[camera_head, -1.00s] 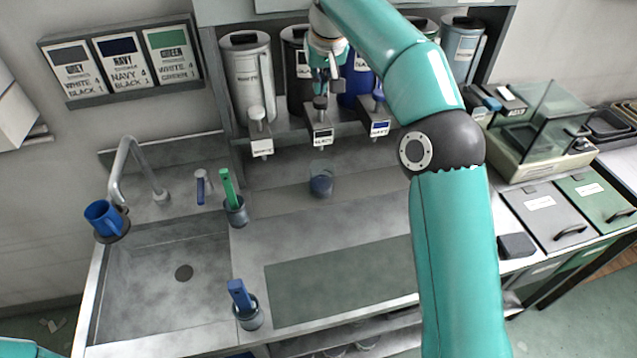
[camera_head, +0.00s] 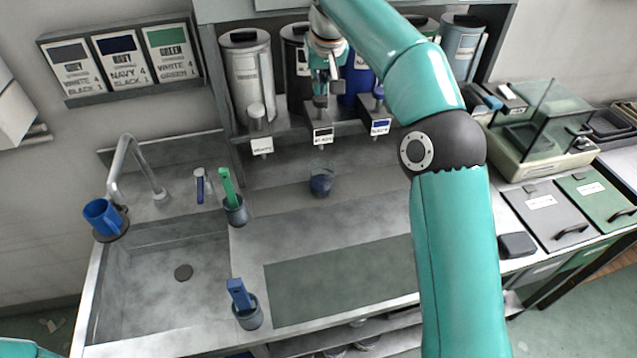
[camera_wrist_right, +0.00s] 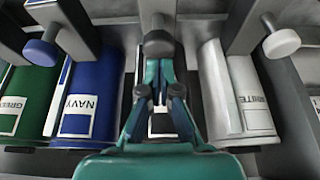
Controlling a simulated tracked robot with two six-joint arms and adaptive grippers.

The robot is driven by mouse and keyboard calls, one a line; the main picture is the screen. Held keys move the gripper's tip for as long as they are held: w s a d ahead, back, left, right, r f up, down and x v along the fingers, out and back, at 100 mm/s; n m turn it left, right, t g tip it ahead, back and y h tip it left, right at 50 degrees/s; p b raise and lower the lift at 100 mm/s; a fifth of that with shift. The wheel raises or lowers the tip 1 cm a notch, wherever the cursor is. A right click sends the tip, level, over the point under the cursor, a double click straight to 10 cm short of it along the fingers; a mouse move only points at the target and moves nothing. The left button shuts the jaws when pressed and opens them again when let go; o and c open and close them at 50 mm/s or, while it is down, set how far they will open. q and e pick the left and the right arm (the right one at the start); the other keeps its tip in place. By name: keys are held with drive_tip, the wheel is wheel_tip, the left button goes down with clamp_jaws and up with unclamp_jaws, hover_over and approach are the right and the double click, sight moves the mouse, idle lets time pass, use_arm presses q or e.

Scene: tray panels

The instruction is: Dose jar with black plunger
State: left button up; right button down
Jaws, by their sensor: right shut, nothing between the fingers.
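The black plunger's round knob (camera_head: 320,101) sits low on its dispenser, above the black label, in front of the black canister (camera_head: 296,80). My right gripper (camera_head: 322,90) is shut and empty, with its fingertips at the knob. In the right wrist view the grey knob (camera_wrist_right: 158,44) lies just beyond the closed fingertips (camera_wrist_right: 158,62); whether they touch cannot be told. A clear jar (camera_head: 321,180) with dark blue contents stands on the counter beneath the black dispenser. My left gripper is out of view.
The white canister (camera_head: 246,75) and its plunger stand left of the black one, the navy canister (camera_head: 357,85) and its plunger right. Cups with green (camera_head: 228,188) and blue (camera_head: 240,295) handles stand beside the sink (camera_head: 150,290). Recipe cards (camera_head: 120,60) hang on the wall. The counter's green mat (camera_head: 345,283) is clear.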

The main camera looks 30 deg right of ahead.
sight(320, 99)
drive_tip(key=shift+s+f+b, duration=0.1)
drive_tip(key=shift+f+b, duration=1.2)
drive_tip(key=shift+f, duration=0.7)
drive_tip(key=shift+r, duration=0.1)
drive_tip(key=shift+r+p, duration=2.2)
drive_tip(key=shift+p, duration=0.25)
wheel_tip(320, 99, up, 2)
drive_tip(key=shift+r+p, duration=0.1)
drive_tip(key=shift+p, duration=0.4)
drive_tip(key=shift+r, duration=1.7)
drive_tip(key=shift+r, duration=0.1)
